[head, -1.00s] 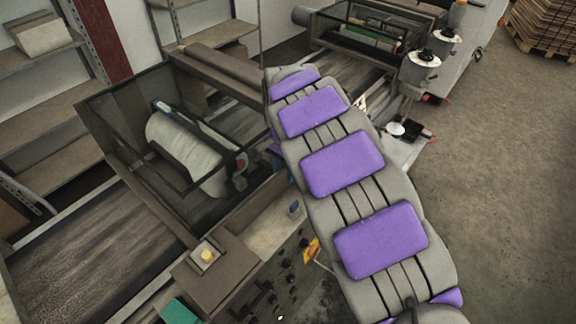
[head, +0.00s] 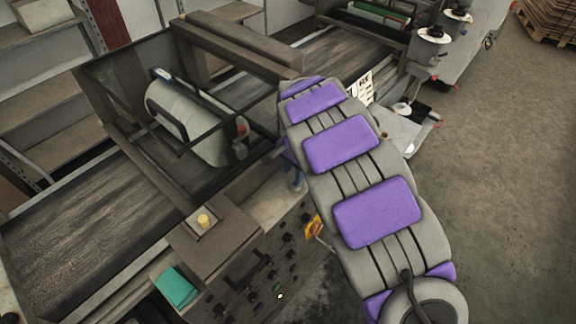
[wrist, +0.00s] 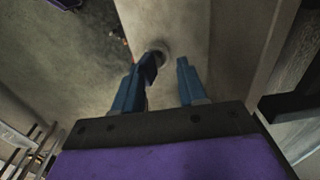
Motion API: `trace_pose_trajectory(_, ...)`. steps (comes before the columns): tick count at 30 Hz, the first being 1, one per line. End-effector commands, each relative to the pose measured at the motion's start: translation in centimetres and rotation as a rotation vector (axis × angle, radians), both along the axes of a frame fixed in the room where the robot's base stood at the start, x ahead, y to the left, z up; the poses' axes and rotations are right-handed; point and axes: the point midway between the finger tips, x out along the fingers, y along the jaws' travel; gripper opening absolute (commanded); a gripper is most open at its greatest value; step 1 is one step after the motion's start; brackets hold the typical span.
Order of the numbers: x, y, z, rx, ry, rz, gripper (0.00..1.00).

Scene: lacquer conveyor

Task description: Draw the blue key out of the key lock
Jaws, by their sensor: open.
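In the wrist view, the key lock (wrist: 163,48) is a round grey collar on a pale panel. The dark blue key (wrist: 148,69) sticks out of it. My gripper (wrist: 160,72) has two blue fingers, open and apart. The key lies close to the left finger and overlaps it in the picture; I cannot tell whether they touch. The right finger stands clear of the key. In the head view the key (head: 298,183) is a small blue shape beside my arm, at the machine's ledge. My arm partly hides the gripper there.
A conveyor belt (head: 85,230) runs past a caged roller (head: 190,120). A box with a yellow button (head: 203,220) and a green block (head: 176,287) are at the lower left. A control panel (head: 270,260) with knobs lies below the ledge. Floor at right is open.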

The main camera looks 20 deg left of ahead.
Motion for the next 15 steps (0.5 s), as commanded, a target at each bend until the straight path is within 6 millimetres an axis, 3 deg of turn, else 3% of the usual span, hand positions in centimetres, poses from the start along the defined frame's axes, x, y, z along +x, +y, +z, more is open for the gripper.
trace_pose_trajectory(1, -0.5, -0.8, -2.4, -0.018, 0.029, -0.005, 0.45)
trace_pose_trajectory(3, -0.3, -0.6, -3.2, -0.023, 0.034, -0.005, 0.45)
trace_pose_trajectory(11, -0.5, 1.1, -3.3, -0.035, 0.024, -0.003, 0.45)
trace_pose_trajectory(15, -0.4, 0.8, -3.1, -0.029, 0.023, -0.004, 0.34)
